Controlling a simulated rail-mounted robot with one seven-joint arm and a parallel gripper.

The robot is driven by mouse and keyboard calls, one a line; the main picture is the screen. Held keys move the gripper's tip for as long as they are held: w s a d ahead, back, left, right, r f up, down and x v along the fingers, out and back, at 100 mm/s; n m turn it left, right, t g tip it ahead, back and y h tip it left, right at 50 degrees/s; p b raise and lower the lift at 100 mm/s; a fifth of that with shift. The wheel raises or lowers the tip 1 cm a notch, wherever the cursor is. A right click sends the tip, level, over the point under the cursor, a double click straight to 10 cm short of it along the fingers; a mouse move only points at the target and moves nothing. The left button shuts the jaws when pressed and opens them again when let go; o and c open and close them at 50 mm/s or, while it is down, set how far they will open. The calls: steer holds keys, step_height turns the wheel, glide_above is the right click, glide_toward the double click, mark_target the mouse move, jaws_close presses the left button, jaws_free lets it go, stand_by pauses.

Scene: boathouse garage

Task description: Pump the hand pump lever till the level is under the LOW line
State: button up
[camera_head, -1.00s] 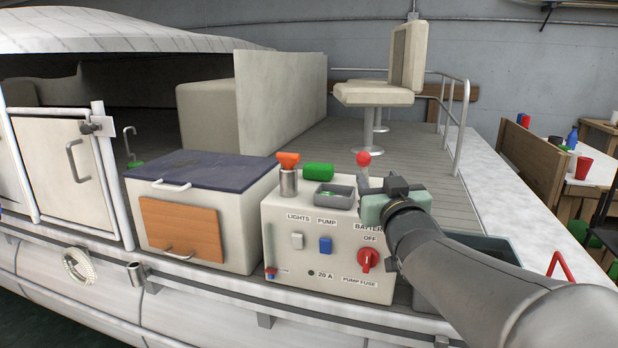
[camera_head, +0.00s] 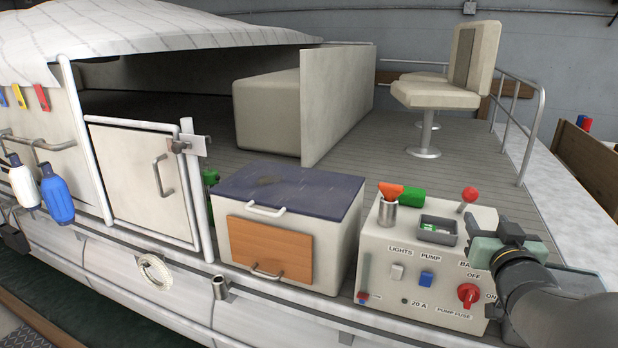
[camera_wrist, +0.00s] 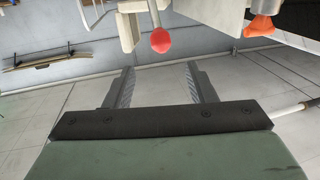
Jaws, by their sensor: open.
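A green part (camera_head: 210,178) shows behind the white door's right post in the head view. It may be the foot of the hand pump; its lever is hidden or too small to tell. A slim upright strip (camera_head: 365,272) with a red and blue foot is on the left of the console front; I cannot read a level or a LOW line on it. My gripper (camera_wrist: 158,85) is open and empty in the wrist view. In the head view it is above the console's right side, near the red-knobbed lever (camera_head: 470,195), which also shows in the wrist view (camera_wrist: 161,40).
The console (camera_head: 390,245) carries switches, a red battery knob (camera_head: 467,295), a grey tray (camera_head: 438,230) and an orange-topped item (camera_head: 390,192). A lidded box (camera_head: 290,190) stands left of it. The white door (camera_head: 130,180) and rails are further left. Open deck lies behind.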

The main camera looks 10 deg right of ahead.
mark_target(473, 198)
steer(key=x, duration=1.2)
steer(key=shift+w, duration=0.15)
